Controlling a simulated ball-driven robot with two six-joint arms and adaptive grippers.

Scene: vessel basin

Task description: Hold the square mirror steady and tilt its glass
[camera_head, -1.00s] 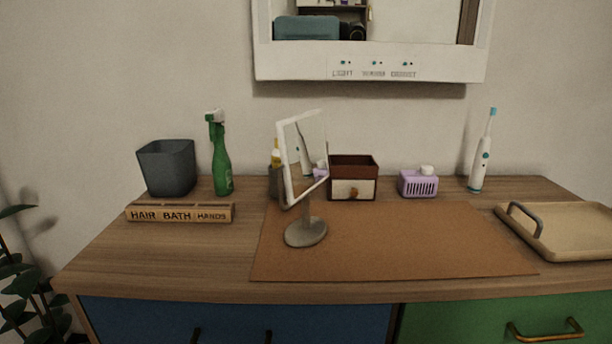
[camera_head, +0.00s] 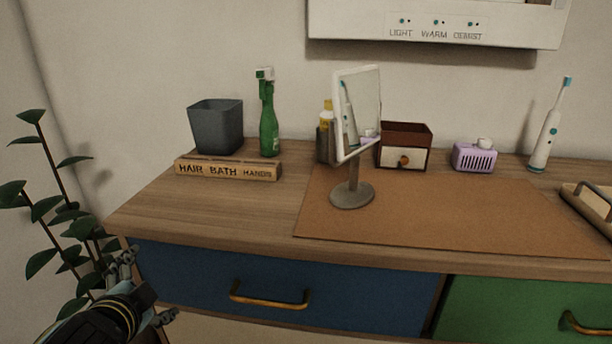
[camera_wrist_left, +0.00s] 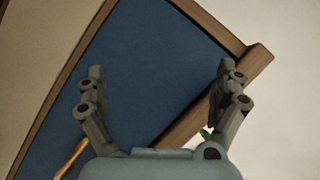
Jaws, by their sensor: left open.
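The square mirror (camera_head: 363,108) stands upright on its round grey base (camera_head: 352,195), on the brown mat near its left end. Its white-framed glass is turned toward the right and reflects a toothbrush and a purple thing. My left gripper (camera_head: 146,285) is at the lower left of the head view, in front of the dresser and below its top, well apart from the mirror. In the left wrist view the left gripper (camera_wrist_left: 160,85) is open and empty, with the blue drawer front beyond its fingers. My right gripper is not in view.
Behind the mirror stand a yellow-topped bottle (camera_head: 326,118) and a small drawer box (camera_head: 405,147). A green spray bottle (camera_head: 268,120), grey bin (camera_head: 215,127) and lettered block (camera_head: 228,169) are left. A purple holder (camera_head: 473,155) and tray (camera_head: 590,208) are right. The mat (camera_head: 460,215) is clear in front.

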